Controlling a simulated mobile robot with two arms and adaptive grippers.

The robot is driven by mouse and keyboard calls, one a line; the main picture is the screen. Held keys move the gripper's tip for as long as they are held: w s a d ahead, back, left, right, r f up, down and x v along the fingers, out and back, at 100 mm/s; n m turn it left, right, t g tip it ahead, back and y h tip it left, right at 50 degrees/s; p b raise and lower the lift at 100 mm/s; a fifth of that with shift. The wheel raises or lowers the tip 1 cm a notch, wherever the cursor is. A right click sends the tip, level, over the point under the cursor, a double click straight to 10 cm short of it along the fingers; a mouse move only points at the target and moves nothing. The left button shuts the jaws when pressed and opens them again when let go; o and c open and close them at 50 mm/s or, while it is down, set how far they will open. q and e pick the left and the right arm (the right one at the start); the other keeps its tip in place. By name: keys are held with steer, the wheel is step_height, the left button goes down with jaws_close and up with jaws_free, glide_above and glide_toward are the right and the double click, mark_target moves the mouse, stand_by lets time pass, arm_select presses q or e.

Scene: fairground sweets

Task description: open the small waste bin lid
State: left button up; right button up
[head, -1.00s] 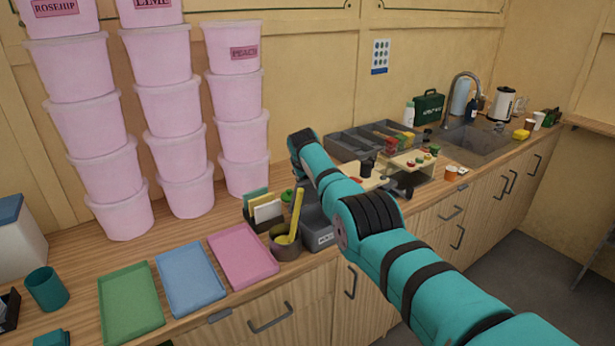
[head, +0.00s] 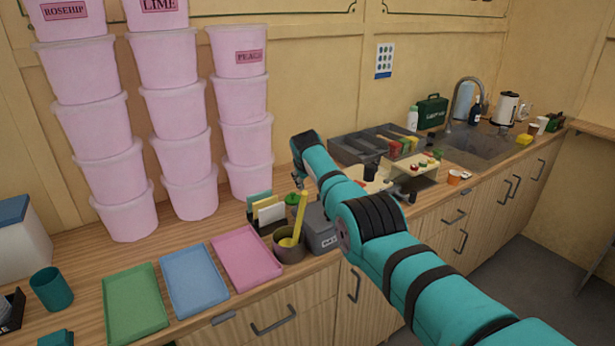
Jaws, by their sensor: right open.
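The small grey waste bin (head: 322,241) stands on the wooden counter near its front edge, with a small label on its front. My right arm crosses over it from the lower right and hides part of its top, so I cannot tell how its lid stands. My right gripper (head: 298,181) is mostly hidden behind its own wrist, above the counter behind the bin. It is open, and I see nothing held in it. My left gripper is not in view.
A brown pot (head: 287,247) with a yellow-handled tool stands close left of the bin. A card holder (head: 266,214) is behind the pot. Pink, blue and green trays lie further left. Stacked pink tubs (head: 247,139) stand at the wall. A grey divided tray (head: 352,150) lies right of the gripper.

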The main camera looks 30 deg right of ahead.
steer(key=v, duration=1.2)
stand_by(0.6)
